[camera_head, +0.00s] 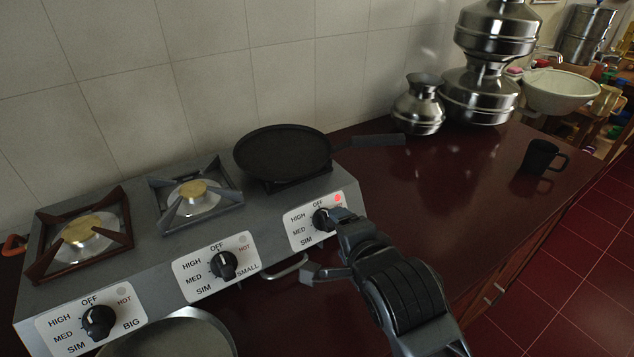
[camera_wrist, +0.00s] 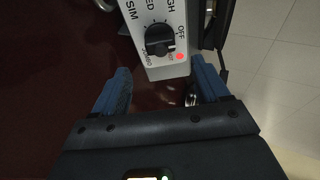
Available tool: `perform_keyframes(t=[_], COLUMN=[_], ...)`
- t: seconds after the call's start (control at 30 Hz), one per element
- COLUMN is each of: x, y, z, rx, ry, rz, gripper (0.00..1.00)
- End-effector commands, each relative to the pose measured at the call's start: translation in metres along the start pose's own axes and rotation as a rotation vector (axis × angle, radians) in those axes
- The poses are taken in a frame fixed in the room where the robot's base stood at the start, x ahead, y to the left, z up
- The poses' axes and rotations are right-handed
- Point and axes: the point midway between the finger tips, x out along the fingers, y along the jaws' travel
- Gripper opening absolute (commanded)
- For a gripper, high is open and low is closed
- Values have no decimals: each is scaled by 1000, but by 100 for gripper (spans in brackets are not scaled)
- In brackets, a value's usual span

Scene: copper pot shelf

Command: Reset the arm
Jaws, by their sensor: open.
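My gripper (camera_head: 332,254) is in front of the right end of the stove, close to the right-hand knob (camera_head: 322,219). In the wrist view my gripper (camera_wrist: 160,72) has its two blue fingers spread apart with nothing held between them. The same black knob (camera_wrist: 158,40) shows just beyond the fingertips, on a white panel. It appears apart from both fingers. A red light (camera_head: 338,198) glows beside that knob, and it also shows in the wrist view (camera_wrist: 180,57).
The grey stove (camera_head: 262,220) has a black pan (camera_head: 283,152) on its right burner. Two other burners are bare.

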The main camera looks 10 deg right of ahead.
Motion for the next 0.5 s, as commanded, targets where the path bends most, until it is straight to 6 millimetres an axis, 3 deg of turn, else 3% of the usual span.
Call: perform_keyframes(t=[0.17, 0.33, 0.5], x=[-4, -28, -73], y=[8, 50, 100], z=[0, -2, -6], rx=[-22, -155, -365], ry=[-1, -8, -7], rz=[-2, -17, -52], gripper=[74, 74, 74])
